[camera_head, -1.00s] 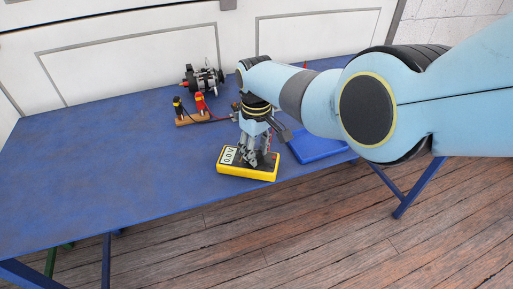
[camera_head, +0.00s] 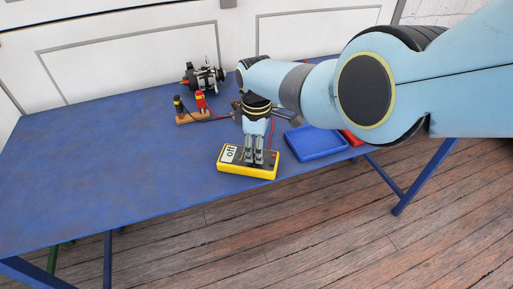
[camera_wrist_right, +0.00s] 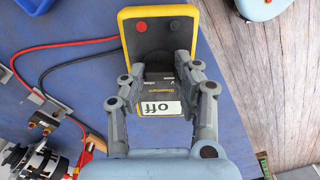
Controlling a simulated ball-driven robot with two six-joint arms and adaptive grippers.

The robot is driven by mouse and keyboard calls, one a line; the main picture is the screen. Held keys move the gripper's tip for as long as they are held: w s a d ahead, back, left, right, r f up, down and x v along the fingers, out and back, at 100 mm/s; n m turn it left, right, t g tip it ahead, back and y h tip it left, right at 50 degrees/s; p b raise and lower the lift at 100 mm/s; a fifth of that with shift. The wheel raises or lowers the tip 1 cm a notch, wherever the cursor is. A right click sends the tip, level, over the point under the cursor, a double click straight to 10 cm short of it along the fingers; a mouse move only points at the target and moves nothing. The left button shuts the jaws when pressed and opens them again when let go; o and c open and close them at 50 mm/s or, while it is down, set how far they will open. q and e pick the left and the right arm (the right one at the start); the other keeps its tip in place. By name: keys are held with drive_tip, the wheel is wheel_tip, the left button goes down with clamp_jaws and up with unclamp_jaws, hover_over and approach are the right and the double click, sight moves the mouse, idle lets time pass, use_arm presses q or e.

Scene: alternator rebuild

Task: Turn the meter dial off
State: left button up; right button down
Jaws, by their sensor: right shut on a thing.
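The yellow multimeter (camera_head: 247,174) lies on the blue table near its front edge. Its display (camera_head: 230,153) reads "off", and the same word shows on the meter in the right wrist view (camera_wrist_right: 161,108). My right gripper (camera_head: 257,162) points down over the meter's face. Its two fingers (camera_wrist_right: 169,62) are shut on the meter dial, which they and the gripper's body mostly hide. My left gripper is not in either view.
An alternator (camera_head: 203,78) stands farther back. A blue tray (camera_head: 316,143) and a red tray (camera_head: 351,137) lie to the right. The table's left half (camera_head: 90,170) is clear.

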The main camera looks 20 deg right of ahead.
idle(0.4)
drive_tip(key=c, duration=1)
unclamp_jaws()
drive_tip(key=shift+o, duration=0.2)
wheel_tip(320, 180, up, 12)
